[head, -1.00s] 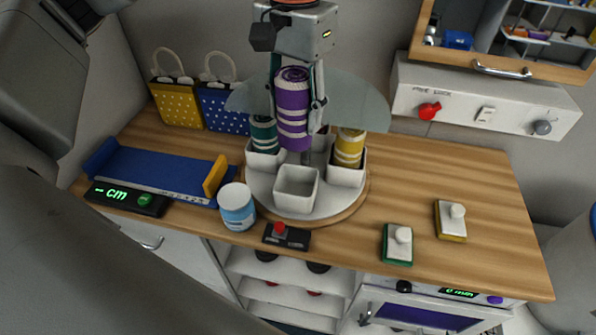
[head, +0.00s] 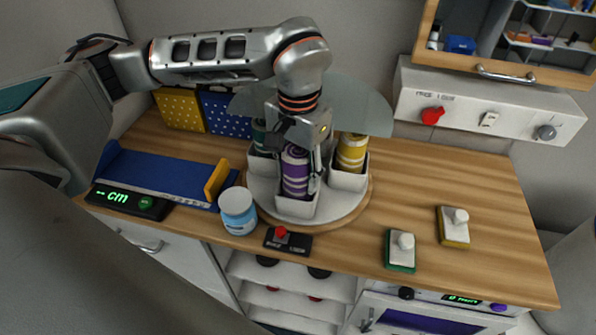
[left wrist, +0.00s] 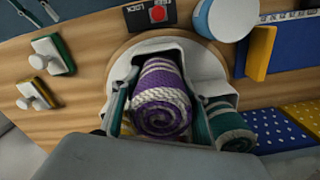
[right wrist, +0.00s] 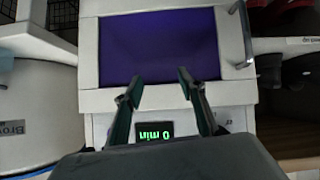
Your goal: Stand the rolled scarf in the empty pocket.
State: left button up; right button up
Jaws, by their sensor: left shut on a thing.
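The rolled scarf (head: 295,178) is purple with white bands and stands upright in the front white pocket (head: 297,209) of the round carousel. My left gripper (head: 303,165) comes from above, its fingers around the scarf's upper part. In the left wrist view the scarf's spiral end (left wrist: 162,110) sits between the fingers, with pocket walls around it. Whether its bottom touches the pocket floor is hidden. A yellow roll (head: 351,152) stands in the right pocket and a green roll (head: 259,136) in the left one, partly covered. My right gripper (right wrist: 158,86) is open and empty before a purple-windowed appliance.
A blue measuring tray (head: 165,175) is at left. A clear curved screen (head: 360,105) rises behind the pockets.

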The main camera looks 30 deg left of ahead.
aim_at(298, 150)
pick_arm(q)
jog(key=shift+f, duration=0.4)
jog(key=shift+s+f+b, duration=0.2)
jog(key=shift+f+b, duration=0.05)
jog(key=shift+b, duration=0.05)
jog(key=o, duration=1.2)
jog(key=shift+f, duration=0.1)
jog(key=shift+c, duration=0.2)
jog(key=shift+w, duration=0.1)
jog(key=shift+r, duration=0.2)
jog(key=shift+w+r, duration=0.1)
jog(key=shift+r, duration=0.25)
notch_tip(298, 150, up, 12)
jog(key=shift+r+p, duration=0.25)
jog(key=shift+p, duration=0.05)
